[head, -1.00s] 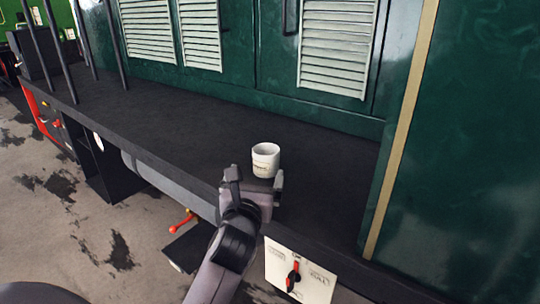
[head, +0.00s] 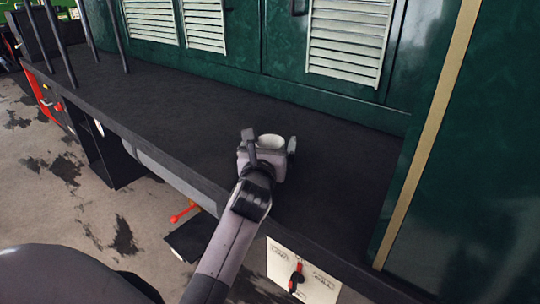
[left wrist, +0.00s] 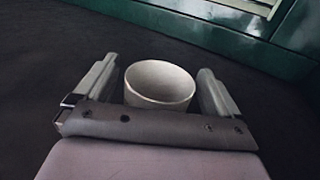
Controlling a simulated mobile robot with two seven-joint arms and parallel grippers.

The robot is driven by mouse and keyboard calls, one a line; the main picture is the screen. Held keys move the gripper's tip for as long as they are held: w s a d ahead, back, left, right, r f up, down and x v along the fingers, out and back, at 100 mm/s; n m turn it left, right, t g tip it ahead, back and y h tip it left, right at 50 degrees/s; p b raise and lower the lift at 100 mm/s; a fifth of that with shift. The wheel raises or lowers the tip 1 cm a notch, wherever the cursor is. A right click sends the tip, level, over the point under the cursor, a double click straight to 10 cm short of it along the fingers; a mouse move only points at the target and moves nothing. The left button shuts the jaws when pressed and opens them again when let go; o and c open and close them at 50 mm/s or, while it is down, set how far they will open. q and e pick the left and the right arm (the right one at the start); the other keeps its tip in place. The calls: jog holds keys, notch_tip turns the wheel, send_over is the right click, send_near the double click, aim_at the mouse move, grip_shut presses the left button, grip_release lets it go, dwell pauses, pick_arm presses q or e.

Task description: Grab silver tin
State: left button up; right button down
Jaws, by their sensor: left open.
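The tin is a pale grey-white, round, open-topped can. In the head view its rim (head: 271,141) shows above my left gripper, which hides most of its body. In the left wrist view the tin (left wrist: 160,84) stands upright between the two fingers, with a small gap visible at the right and a narrower one at the left. My left gripper (head: 270,144) is open around the tin; it also shows in the left wrist view (left wrist: 160,92). My right gripper is not in view.
The tin stands on a dark running board (head: 165,115) along the tram. A green body wall with louvred vents (head: 348,40) rises behind. A green panel with a tan edge strip (head: 430,135) stands at the right.

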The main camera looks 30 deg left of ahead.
pick_arm(q)
jog(key=shift+x, duration=1.05)
jog(key=c, duration=1.1)
